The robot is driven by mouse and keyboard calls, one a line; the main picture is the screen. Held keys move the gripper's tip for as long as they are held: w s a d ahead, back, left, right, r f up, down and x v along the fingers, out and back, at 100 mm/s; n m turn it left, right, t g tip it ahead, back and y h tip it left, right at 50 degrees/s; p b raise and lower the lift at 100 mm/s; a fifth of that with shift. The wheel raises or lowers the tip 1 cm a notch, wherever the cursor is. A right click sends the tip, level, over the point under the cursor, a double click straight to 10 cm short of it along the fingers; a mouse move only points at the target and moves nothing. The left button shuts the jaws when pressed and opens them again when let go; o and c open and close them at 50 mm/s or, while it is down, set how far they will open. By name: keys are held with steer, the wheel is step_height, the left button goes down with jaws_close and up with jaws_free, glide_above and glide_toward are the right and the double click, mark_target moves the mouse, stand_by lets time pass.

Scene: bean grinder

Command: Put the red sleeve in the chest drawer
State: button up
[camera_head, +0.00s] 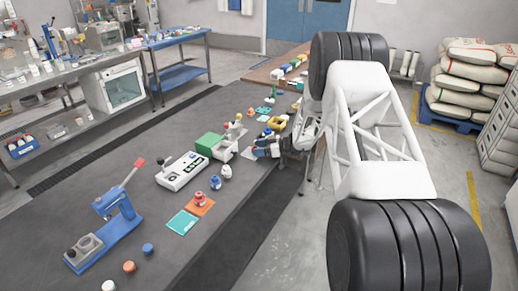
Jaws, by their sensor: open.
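My gripper (262,150) is at the table's right side, small in the head view, with its jaws open. Just left of it is a pale, box-like part (226,150) beside a green box (209,144); I cannot tell whether this is the chest and its drawer. I cannot clearly pick out the red sleeve. A small red piece (200,198) stands on an orange mat (204,207) nearer to me, apart from my gripper. Details between the jaws are too small to tell.
A white device (181,171) and a blue lever press (117,214) with a red grip stand on the dark table. A teal mat (183,222) and loose round pieces lie in front. Several small coloured items crowd the far end. My arm covers the right side.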

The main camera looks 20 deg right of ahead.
stand_by(0.3)
steer(key=shift+v, duration=3.85)
steer(key=shift+r, duration=0.1)
steer(key=shift+s+a, duration=0.1)
steer(key=s+a+r+m+g+h, duration=0.3)
steer(key=s+a+r, duration=0.4)
steer(key=s+r, duration=0.4)
steer(key=s+a+r+m+g+h, duration=0.25)
steer(key=s+a+r, duration=0.35)
steer(key=s+r, duration=0.5)
steer(key=s+r+m+h, duration=0.1)
steer(key=s+m+h, duration=0.1)
steer(key=s, duration=0.9)
steer(key=s+r+m+t+h, duration=0.1)
steer(key=s+r+m+h, duration=0.1)
steer(key=s, duration=1)
steer(key=s+r+m+t+h, duration=0.1)
steer(key=s+m+h, duration=0.3)
steer(key=s, duration=0.7)
steer(key=shift+s+a+r+h, duration=0.15)
steer(key=shift+a+r+h, duration=0.35)
steer(key=shift+h, duration=0.15)
